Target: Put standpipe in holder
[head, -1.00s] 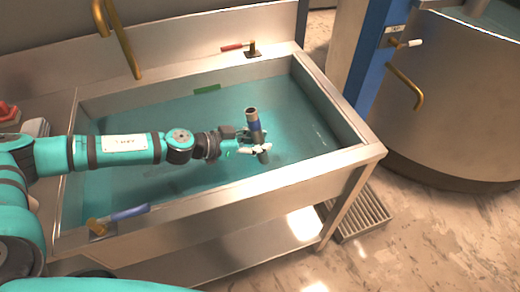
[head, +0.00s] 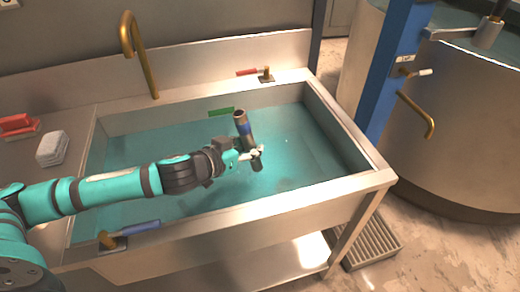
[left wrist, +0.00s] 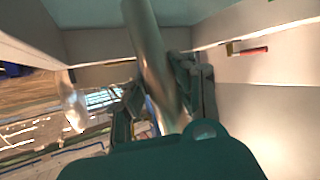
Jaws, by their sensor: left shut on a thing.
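The standpipe (head: 242,124) is a dark grey pipe with a blue band and an open top. It is over the sink basin, its top leaning left in the head view. My left gripper (head: 256,154) is shut on its lower part. In the left wrist view the pipe (left wrist: 150,45) runs up between the fingers of the left gripper (left wrist: 162,98). A metal cup on a bracket (head: 488,34) at the upper right, beside the blue post, may be the holder; I cannot be sure. My right gripper is not in view.
The steel sink (head: 345,184) holds teal water. A blue-handled valve (head: 135,228) is on its front rim, a red-handled one (head: 255,72) and a brass faucet (head: 140,55) at the back. A blue post (head: 388,75) and large steel tank (head: 460,150) stand right.

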